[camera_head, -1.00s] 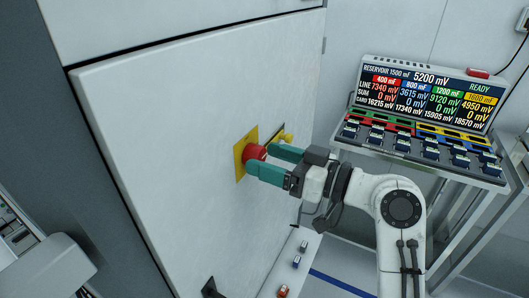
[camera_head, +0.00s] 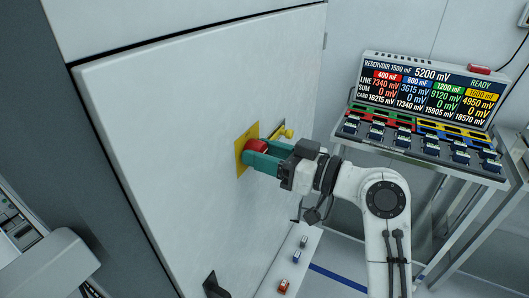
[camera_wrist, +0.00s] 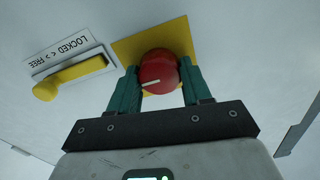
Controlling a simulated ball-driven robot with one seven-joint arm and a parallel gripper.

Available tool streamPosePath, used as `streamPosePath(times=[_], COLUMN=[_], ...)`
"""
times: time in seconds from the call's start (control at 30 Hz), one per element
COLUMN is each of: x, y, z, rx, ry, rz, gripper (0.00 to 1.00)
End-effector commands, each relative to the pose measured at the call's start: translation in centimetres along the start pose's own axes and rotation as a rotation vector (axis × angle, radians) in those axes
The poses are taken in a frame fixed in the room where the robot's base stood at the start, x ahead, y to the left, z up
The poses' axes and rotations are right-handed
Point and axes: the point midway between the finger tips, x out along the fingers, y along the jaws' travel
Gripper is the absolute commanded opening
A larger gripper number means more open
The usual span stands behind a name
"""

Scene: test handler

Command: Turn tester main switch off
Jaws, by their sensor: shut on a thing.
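The tester main switch is a round red knob (camera_wrist: 158,70) with a white mark, on a yellow plate (camera_wrist: 182,37) fixed to the white cabinet panel. In the head view the red knob (camera_head: 257,146) shows just beyond my fingertips, with the yellow plate (camera_head: 240,158) behind it. My gripper (camera_wrist: 158,85) has its teal fingers on either side of the knob, shut on it. In the head view my gripper (camera_head: 265,157) reaches it from the right. The white mark lies nearly level across the knob in the wrist view.
A yellow latch handle (camera_wrist: 68,78) labelled LOCKED and FREE sits left of the knob in the wrist view; it also shows in the head view (camera_head: 288,133). A cart with a display (camera_head: 425,90) and card slots stands at the right. A black handle (camera_head: 212,284) is low on the panel.

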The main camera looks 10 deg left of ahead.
Motion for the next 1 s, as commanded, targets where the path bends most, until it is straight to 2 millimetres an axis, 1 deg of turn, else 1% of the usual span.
streamPosePath(times=[0.03,0.1,0.27,0.47,0.67,1.0], x=[-0.02,-0.02,-0.02,-0.03,-0.08,-0.08], y=[0.02,0.02,0.05,0.11,0.18,0.11], z=[0.00,0.00,0.13,0.44,0.78,0.81], rx=[0.000,0.000,-0.010,-0.075,-0.214,-0.533], ry=[0.000,0.000,0.000,0.002,0.001,0.002], rz=[0.001,0.001,0.001,0.001,0.002,0.003], gripper=[0.22,0.18,0.18,0.18,0.18,0.18])
